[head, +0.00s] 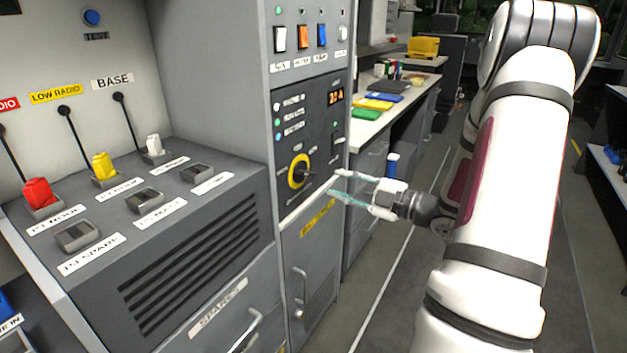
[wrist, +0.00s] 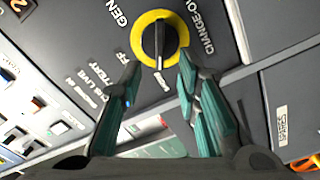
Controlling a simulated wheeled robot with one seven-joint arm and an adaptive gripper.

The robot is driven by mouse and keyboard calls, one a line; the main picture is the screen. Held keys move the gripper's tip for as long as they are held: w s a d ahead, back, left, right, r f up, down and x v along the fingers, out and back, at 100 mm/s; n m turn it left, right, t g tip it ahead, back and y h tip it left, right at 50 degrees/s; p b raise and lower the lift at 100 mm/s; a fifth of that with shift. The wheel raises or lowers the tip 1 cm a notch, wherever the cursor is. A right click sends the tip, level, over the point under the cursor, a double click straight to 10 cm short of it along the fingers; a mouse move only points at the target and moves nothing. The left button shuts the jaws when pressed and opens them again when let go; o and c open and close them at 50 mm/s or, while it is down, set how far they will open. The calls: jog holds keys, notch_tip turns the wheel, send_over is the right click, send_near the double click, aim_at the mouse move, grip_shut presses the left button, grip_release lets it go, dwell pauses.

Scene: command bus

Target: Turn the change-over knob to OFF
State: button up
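The change-over knob (head: 299,172) is a black bar handle on a yellow ring, set low on the dark control panel. In the wrist view the knob (wrist: 160,36) is at top centre, its bar upright in the picture. Lettering around it reads partly "GEN", "FF" and "CHANGE-O"; a small label below the bar is unclear. My gripper (head: 336,184) is to the right of the knob, pointing at the panel. In the wrist view my gripper (wrist: 157,78) is open and empty, its fingers spread either side below the knob, apparently not touching it.
Switches (head: 303,37) and a lit display (head: 336,97) are above the knob. A grey ledge (head: 307,205) runs under the panel, over a cabinet door with a handle (head: 300,285). Left is a console with levers (head: 103,166). A desk (head: 366,132) stands behind; floor is clear between.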

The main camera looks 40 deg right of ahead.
aim_at(310, 175)
jog(key=b+x, duration=0.1)
jog(key=x, duration=0.7)
grip_shut()
